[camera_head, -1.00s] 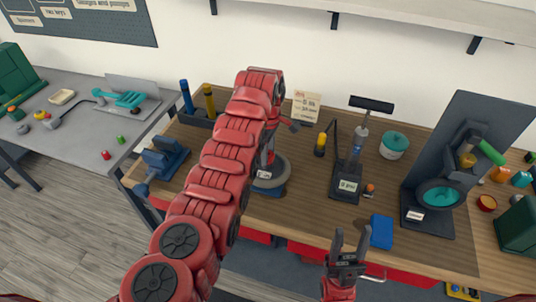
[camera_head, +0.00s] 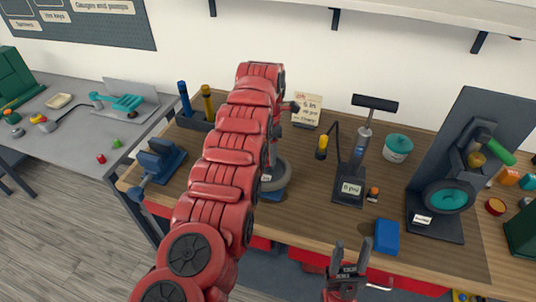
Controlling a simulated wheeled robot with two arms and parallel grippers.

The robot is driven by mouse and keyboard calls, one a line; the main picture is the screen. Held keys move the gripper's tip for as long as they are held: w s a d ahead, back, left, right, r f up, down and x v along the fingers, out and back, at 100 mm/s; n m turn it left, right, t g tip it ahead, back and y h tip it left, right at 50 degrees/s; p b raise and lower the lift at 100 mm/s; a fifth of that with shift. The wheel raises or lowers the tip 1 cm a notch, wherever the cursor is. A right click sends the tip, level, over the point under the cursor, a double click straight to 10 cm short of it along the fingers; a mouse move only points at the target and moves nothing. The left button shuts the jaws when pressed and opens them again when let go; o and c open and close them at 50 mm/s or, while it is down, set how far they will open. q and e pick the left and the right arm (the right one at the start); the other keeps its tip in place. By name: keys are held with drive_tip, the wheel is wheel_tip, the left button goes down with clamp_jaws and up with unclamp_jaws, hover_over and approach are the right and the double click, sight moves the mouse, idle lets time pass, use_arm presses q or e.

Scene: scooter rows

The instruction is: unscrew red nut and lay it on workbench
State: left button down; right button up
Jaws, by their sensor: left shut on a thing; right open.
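My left arm crosses the middle of the view. My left gripper (camera_head: 271,156) shows only as a sliver behind that arm, over a grey round fixture (camera_head: 281,178) on the wooden workbench (camera_head: 318,198). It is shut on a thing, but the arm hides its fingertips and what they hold. I cannot make out a red nut at the fixture. A small red piece (camera_head: 101,158) lies on the grey side table at the left; I cannot tell what it is. My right gripper (camera_head: 351,258) is open and empty, fingers up, at the bench's front edge.
A blue vise (camera_head: 160,160) stands at the bench's left end. A pump with a gauge (camera_head: 352,180), a blue block (camera_head: 386,235), a teal-lidded pot (camera_head: 397,148) and a dark wheel stand (camera_head: 436,228) occupy the right. Bare wood lies between fixture and pump.

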use_arm(q)
drive_tip(key=n, duration=0.2)
drive_tip(key=shift+s+f+n, duration=0.15)
drive_tip(key=shift+n, duration=0.25)
drive_tip(key=c, duration=0.6)
unclamp_jaws()
drive_tip(key=o, duration=0.4)
drive_tip(key=shift+s, duration=0.1)
drive_tip(key=shift+c, duration=0.2)
